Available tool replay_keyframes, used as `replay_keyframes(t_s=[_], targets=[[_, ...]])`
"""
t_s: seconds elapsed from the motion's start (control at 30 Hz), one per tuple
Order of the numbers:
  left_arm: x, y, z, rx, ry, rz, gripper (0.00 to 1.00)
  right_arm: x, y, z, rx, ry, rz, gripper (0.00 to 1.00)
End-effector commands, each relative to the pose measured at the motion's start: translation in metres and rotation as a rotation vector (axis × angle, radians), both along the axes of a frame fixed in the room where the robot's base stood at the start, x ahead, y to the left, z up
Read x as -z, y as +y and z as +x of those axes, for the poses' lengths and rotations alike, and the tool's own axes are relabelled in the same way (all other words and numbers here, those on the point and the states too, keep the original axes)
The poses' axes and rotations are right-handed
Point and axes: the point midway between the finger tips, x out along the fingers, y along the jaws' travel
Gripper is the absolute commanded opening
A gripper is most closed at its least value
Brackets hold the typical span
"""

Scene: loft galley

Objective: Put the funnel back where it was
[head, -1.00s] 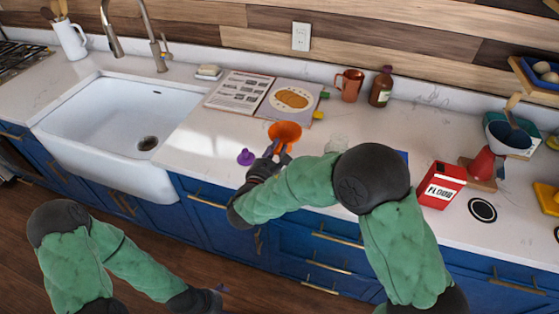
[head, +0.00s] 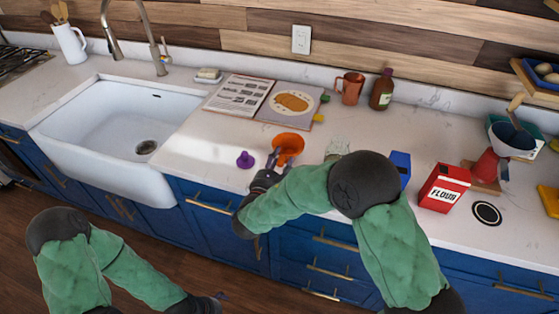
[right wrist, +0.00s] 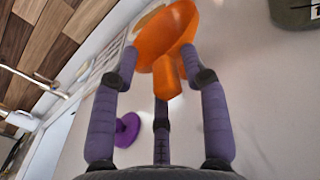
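The orange funnel (head: 289,142) is above the front part of the counter, tilted, with its wide mouth facing up. My right gripper (head: 274,160) is at its narrow end. In the right wrist view the funnel (right wrist: 170,38) sits between the gripper's fingers (right wrist: 160,62), with fingertips against its cone and the spout between them. I cannot tell whether the funnel touches the counter. My left gripper (head: 215,301) is low in front of the cabinets, small and dark, and its opening is unclear.
A small purple object (head: 245,160) stands left of my right gripper. A clear glass (head: 338,146), partly hidden by my arm, a blue box (head: 401,165) and a red flour box (head: 444,188) are to the right. An open book (head: 240,94) and copper mug (head: 350,88) lie behind.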

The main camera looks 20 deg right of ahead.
Motion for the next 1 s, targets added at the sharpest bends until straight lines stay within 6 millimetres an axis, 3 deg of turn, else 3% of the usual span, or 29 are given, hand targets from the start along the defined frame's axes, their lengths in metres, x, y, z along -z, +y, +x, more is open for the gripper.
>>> replay_keyframes(t_s=[0.37, 0.8, 1.0], targets=[[-0.004, 0.0, 0.0, 0.0, 0.0, 0.0, 0.92, -0.004, 0.005, -0.005, -0.003, 0.001, 0.0, 0.46], [-0.023, 0.0, 0.0, 0.0, 0.0, 0.0, 0.92, -0.009, 0.053, -0.073, -0.005, 0.0, -0.001, 0.46], [-0.026, 0.0, 0.0, 0.0, 0.0, 0.0, 0.92, -0.008, 0.066, -0.091, -0.003, 0.0, 0.0, 0.46]])
